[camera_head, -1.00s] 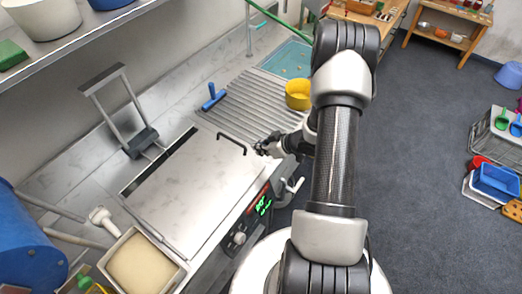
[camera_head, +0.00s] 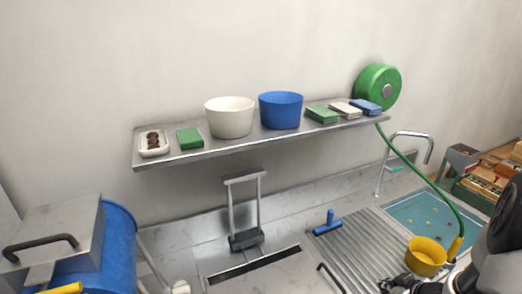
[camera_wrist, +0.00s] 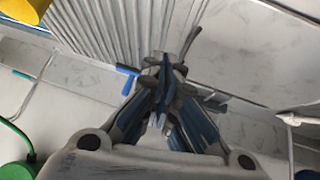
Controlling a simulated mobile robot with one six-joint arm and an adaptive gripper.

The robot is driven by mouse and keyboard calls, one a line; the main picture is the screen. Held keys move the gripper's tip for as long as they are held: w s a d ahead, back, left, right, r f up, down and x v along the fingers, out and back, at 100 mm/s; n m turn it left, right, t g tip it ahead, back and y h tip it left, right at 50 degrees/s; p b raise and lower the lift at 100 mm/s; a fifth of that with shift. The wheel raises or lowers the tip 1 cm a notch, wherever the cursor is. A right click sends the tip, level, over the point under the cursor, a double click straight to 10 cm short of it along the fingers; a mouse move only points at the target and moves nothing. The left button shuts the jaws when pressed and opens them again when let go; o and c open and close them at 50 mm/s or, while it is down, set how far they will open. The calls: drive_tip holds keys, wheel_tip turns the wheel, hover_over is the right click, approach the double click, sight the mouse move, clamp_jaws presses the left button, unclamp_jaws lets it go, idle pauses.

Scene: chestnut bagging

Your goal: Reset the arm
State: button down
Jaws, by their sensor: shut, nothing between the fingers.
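My gripper (camera_wrist: 165,88) is shut with nothing between its fingers, pointing over the steel counter in the wrist view. In the head view my gripper (camera_head: 398,284) shows only partly at the bottom right, above the ribbed drainboard (camera_head: 350,246) and left of the yellow bowl (camera_head: 426,256). My arm enters at the right edge of the head view, and most of it lies outside the picture.
A wall shelf (camera_head: 260,143) holds a white bucket (camera_head: 229,118), a blue bucket (camera_head: 281,110), a small tray (camera_head: 154,152) and folded cloths. A blue squeegee (camera_head: 327,224) lies by the drainboard.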

drive_tip(key=s+a+r+m+g+h+b, duration=0.1)
drive_tip(key=a+r+h+b, duration=0.15)
drive_tip(key=r, duration=0.55)
drive_tip(key=s+a+r+m+h+b, duration=0.1)
drive_tip(key=s+a+r+m+h, duration=0.1)
drive_tip(key=a+r, duration=0.35)
drive_tip(key=s+a+r+g+y+b, duration=0.2)
drive_tip(key=s+a+r+y+b, duration=0.1)
drive_tip(key=s+a, duration=1.4)
drive_tip(key=shift+s+a+r+m+y+b, duration=0.15)
drive_tip(key=shift+s+m+y+b, duration=0.3)
drive_tip(key=shift+b, duration=0.1)
drive_tip(key=shift+w, duration=0.1)
